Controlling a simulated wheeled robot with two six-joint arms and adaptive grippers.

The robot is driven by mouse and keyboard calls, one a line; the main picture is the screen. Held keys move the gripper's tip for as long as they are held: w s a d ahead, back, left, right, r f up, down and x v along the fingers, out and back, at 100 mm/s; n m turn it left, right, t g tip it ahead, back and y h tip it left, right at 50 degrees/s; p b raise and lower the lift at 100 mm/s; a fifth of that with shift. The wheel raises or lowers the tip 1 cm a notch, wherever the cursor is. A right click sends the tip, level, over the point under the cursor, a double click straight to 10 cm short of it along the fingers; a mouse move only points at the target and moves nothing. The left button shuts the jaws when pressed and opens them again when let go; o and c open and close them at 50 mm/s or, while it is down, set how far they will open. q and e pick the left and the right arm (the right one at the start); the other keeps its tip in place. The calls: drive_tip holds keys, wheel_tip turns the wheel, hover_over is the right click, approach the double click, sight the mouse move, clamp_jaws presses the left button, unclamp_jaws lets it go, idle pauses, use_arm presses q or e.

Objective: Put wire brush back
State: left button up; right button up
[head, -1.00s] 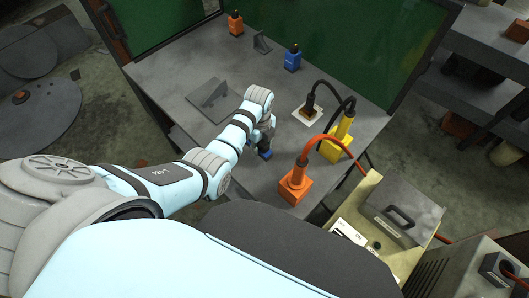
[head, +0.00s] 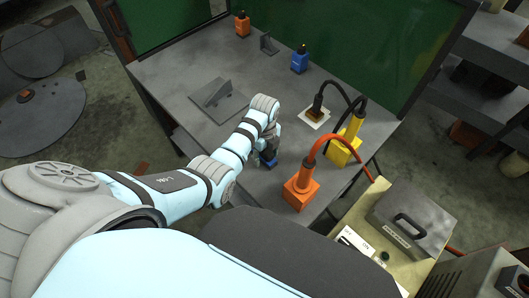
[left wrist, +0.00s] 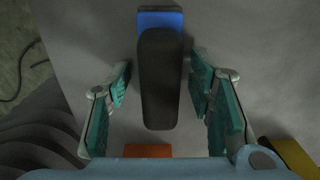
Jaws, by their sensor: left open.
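A black-handled tool with a blue end, perhaps the wire brush, lies between the spread fingers of my left gripper (left wrist: 160,95) in the left wrist view. Its black handle (left wrist: 160,80) points toward the wrist, and its blue part (left wrist: 160,18) is at the top. I see a gap on both sides of the handle, so the left gripper is open around it. In the head view the left gripper (head: 266,158) is low over the table front, with the blue part (head: 268,162) showing at its tip. Bristles are not visible. My right gripper is out of view.
An orange holder with a torch (head: 301,188) and a yellow one (head: 343,149) stand right of the gripper on the grey table (head: 165,75). The table's back left is clear.

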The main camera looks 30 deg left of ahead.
use_arm(q)
wheel_tip(320, 180, up, 12)
drive_tip(key=p, duration=0.3)
drive_tip(key=shift+r, duration=0.2)
drive_tip(key=shift+f, duration=0.1)
